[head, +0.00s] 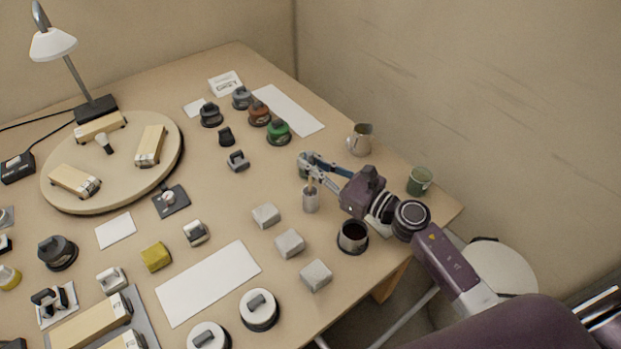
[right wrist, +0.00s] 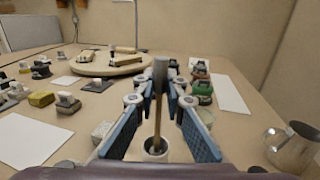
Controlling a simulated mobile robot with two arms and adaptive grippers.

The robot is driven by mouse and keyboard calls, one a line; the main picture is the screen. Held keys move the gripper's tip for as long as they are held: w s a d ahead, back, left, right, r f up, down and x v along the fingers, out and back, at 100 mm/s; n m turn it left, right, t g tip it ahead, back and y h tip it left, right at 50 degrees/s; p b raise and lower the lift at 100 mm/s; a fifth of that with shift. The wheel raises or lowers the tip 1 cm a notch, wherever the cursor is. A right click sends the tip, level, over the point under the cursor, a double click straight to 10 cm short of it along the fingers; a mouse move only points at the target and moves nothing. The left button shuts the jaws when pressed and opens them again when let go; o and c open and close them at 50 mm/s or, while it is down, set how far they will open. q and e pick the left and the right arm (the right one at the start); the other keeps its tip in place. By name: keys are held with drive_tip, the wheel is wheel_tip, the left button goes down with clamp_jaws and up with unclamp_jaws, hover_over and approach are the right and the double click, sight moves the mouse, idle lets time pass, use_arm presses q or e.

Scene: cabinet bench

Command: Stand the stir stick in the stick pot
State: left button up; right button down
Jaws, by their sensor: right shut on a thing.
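The stick pot (head: 311,202) is a small grey metal cup standing on the bench. It also shows low in the right wrist view (right wrist: 155,152). The stir stick (right wrist: 157,118) is thin, brown and upright with a grey top. Its lower end is at the pot's mouth and seems inside it; how deep is hidden. A short tan part of the stick (head: 310,184) shows above the pot's rim in the head view. My right gripper (head: 307,171) is shut on the stick's upper part, above the pot. My left gripper is not in view.
A cup of dark drink (head: 352,238), a steel pitcher (head: 361,139) and a green cup (head: 419,181) stand near the right edge. Several pale blocks (head: 290,243) lie in front of the pot. A round turntable (head: 66,197) stands at the left. A white card (head: 208,283) lies flat.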

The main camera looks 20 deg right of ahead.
sight(311, 177)
wheel_tip(311, 177, down, 4)
drive_tip(key=shift+f+b, duration=0.1)
drive_tip(key=shift+b, duration=0.35)
drive_tip(key=shift+f, duration=0.1)
drive_tip(key=c, duration=2)
unclamp_jaws()
